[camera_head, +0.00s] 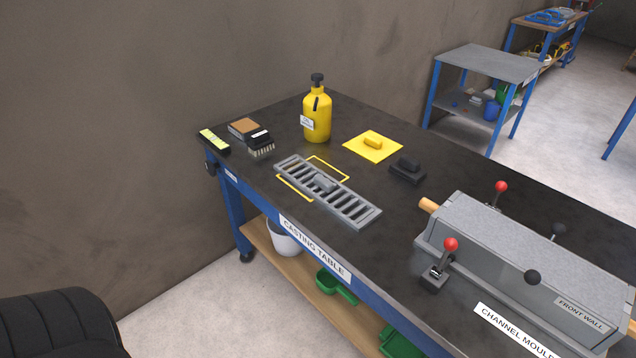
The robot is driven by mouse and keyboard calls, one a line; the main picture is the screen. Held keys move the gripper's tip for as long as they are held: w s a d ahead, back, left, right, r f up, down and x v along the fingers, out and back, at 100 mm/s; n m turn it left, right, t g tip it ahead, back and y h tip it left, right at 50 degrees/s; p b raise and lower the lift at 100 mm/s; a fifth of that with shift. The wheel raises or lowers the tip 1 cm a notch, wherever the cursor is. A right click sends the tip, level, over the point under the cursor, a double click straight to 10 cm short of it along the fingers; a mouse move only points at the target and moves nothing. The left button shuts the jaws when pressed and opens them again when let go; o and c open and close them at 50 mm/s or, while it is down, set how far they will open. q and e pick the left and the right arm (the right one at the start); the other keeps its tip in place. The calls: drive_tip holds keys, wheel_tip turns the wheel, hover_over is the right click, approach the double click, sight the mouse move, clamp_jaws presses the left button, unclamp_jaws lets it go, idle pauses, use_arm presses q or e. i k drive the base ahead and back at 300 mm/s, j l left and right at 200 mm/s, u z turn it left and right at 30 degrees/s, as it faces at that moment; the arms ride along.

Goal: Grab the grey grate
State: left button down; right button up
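The grey grate (350,204) lies flat on the dark top of the casting table (410,235), near the table's front edge. It is a long slotted plate with a raised grey handle block (322,183) near its middle. It lies across a yellow outline marked on the table, and parts of that outline show on both sides of it. Neither of my grippers is in view.
The channel mould (530,250) with red-knobbed levers stands to the right. A black chair (60,325) is at lower left.

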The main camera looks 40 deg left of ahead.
sight(323, 180)
drive_tip(key=j+z, duration=0.2)
drive_tip(key=j, duration=1.2)
drive_tip(key=j+z, duration=0.15)
drive_tip(key=j, duration=1.2)
drive_tip(key=k, duration=0.05)
